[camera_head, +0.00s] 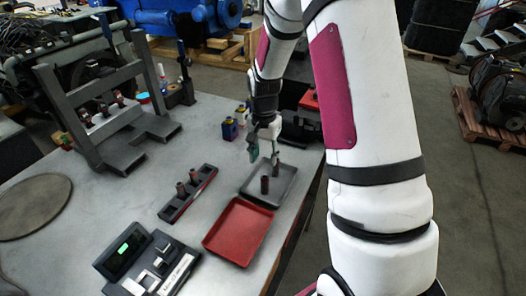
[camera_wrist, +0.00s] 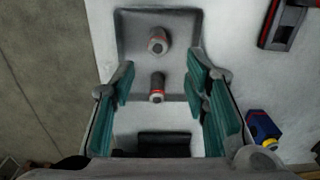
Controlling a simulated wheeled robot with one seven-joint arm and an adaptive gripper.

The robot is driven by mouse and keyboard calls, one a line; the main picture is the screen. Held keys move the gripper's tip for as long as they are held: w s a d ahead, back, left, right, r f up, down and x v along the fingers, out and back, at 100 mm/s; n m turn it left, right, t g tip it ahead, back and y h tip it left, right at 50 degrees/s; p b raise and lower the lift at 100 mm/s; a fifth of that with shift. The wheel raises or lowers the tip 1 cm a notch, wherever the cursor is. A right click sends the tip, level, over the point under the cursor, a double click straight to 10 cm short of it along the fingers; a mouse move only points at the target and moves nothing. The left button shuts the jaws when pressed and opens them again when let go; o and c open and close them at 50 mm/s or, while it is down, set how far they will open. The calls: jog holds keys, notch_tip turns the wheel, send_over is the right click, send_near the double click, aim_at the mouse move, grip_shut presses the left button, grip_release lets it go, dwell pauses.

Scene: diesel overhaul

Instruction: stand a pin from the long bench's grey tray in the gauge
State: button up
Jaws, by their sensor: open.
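The grey tray (camera_head: 284,194) lies near the bench's right edge with two dark pins standing in it, a nearer pin (camera_head: 265,184) and a farther pin (camera_head: 276,169). In the wrist view the tray (camera_wrist: 130,55) holds an upper pin (camera_wrist: 157,41) and a lower pin (camera_wrist: 157,88), both with a red band. My gripper (camera_head: 264,154) is open and empty over the tray's far end, fingers down. In the wrist view the lower pin shows between the teal pads of my gripper (camera_wrist: 163,98); contact is not seen. A device with a green display (camera_head: 124,250), perhaps the gauge, sits at the front left.
A red tray (camera_head: 238,232) lies in front of the grey one. A dark slotted block (camera_head: 205,178) with two pins stands to its left. Bare bench lies between.

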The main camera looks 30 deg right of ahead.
aim_at(265, 176)
jog(key=shift+s+d+f, duration=0.1)
jog(key=shift+d+f, duration=0.05)
jog(key=shift+f, duration=0.45)
jog(key=shift+f+b, duration=1.15)
jog(key=shift+f, duration=3.2)
grip_shut()
jog(key=shift+r+p, duration=0.75)
jog(key=shift+r, duration=1.95)
